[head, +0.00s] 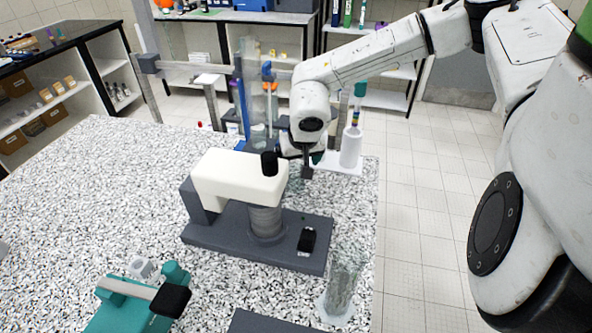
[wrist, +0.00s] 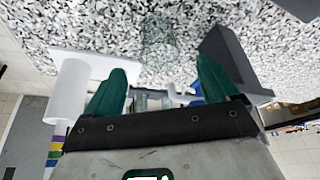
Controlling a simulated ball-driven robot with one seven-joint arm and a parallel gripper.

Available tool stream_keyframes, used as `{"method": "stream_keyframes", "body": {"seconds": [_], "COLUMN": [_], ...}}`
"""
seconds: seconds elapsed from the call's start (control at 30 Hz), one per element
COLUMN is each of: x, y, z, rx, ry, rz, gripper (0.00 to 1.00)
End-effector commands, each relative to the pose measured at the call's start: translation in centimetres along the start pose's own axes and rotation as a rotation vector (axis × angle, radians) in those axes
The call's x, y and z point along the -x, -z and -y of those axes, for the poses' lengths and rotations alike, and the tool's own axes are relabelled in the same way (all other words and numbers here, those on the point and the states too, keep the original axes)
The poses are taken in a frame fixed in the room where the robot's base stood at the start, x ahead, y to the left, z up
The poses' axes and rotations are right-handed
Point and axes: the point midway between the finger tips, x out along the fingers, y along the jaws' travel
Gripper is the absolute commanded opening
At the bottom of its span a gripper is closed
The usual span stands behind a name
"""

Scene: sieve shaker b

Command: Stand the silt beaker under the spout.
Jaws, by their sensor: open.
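My gripper (head: 304,165) is over the far right part of the speckled table, behind the shaker. In the wrist view its two green fingers (wrist: 163,92) are apart, with nothing clearly held between them. A clear glass vessel (wrist: 158,42) shows on the table beyond the fingertips, roughly in line with the gap. Another clear, tall vessel (head: 342,285) stands at the table's front right, away from my gripper. I cannot tell from labels which is the silt beaker. The shaker has a cream head (head: 235,178), a dark base (head: 215,240) and a ribbed grey column; its spout is not distinguishable.
A white holder (head: 350,150) with a teal-capped tube stands right of my gripper; the holder also shows in the wrist view (wrist: 68,90). A teal device (head: 110,310) is at front left. The table's left part (head: 80,200) is clear. The right edge is close.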

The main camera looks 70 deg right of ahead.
Motion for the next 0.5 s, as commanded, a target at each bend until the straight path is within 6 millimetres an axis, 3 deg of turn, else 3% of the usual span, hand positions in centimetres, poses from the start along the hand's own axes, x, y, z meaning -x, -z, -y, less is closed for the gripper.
{"method": "stream_keyframes", "body": {"seconds": [0.2,0.5], "x": [3.0,4.0], "y": [0.0,-0.1], "z": [-0.1,0.0], "rx": [0.001,0.000], "ry": [-0.002,-0.002], "rz": [-0.001,0.001], "gripper": [0.88,0.88]}}
